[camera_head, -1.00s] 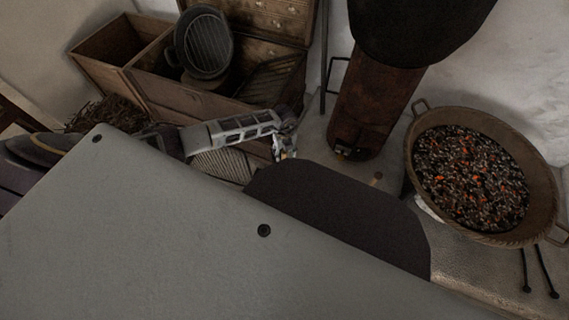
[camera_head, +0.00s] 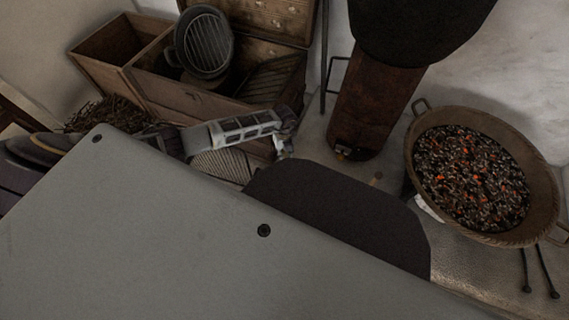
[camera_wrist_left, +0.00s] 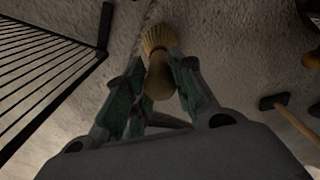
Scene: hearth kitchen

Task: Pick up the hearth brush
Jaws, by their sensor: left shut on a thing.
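The hearth brush shows in the left wrist view with a fan of pale straw bristles (camera_wrist_left: 158,38) and a short wooden handle (camera_wrist_left: 158,80). My left gripper (camera_wrist_left: 160,75) is shut on the handle, with one green-padded finger on each side. The bristles point away from the palm. In the head view my left gripper (camera_head: 284,146) is in front of the wooden chest, and I cannot make out the brush there. My right gripper is in neither view.
A wooden chest (camera_head: 180,100) holding a round ridged pan (camera_head: 203,45) stands behind my left arm. A rusty stove column (camera_head: 375,110) and a wide basket of embers (camera_head: 412,165) stand to the right. A black grate (camera_wrist_left: 45,60) and a wooden-handled tool (camera_wrist_left: 290,112) flank the gripper.

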